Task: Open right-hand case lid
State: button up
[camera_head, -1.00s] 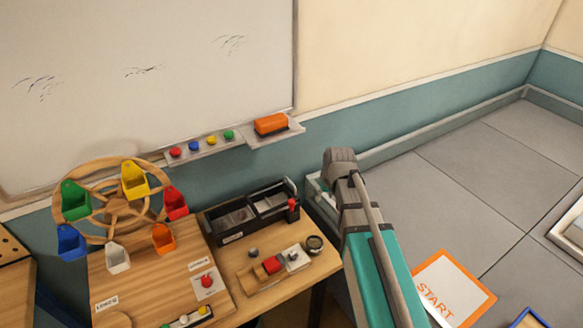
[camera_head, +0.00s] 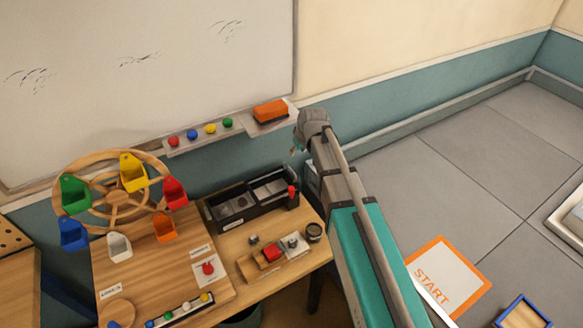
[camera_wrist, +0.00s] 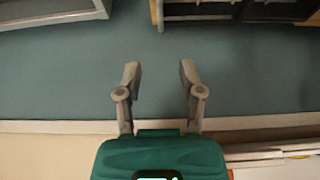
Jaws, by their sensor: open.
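A black case (camera_head: 222,218) with two grey-topped compartments stands at the back of the wooden table in the head view. Its right-hand compartment (camera_head: 270,187) is at the end nearer my arm, with a small red piece (camera_head: 291,191) at its right end. I cannot tell clearly whether its lid is shut. My gripper (camera_head: 294,150) is above and to the right of the case, largely hidden behind my wrist. In the wrist view my gripper (camera_wrist: 160,75) is open, with nothing between its fingers. A dark case edge (camera_wrist: 240,14) shows at the top right there, apart from the fingers.
A whiteboard ledge with an orange eraser (camera_head: 270,110) and coloured magnets (camera_head: 210,129) runs behind the table. A wooden wheel with coloured buckets (camera_head: 133,172) stands at left.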

aim_at(290, 168)
jog(key=shift+b+x, duration=6)
jog(key=shift+x, duration=0.65)
jog(key=shift+s, duration=0.1)
jog(key=shift+c, duration=0.3)
grip_shut()
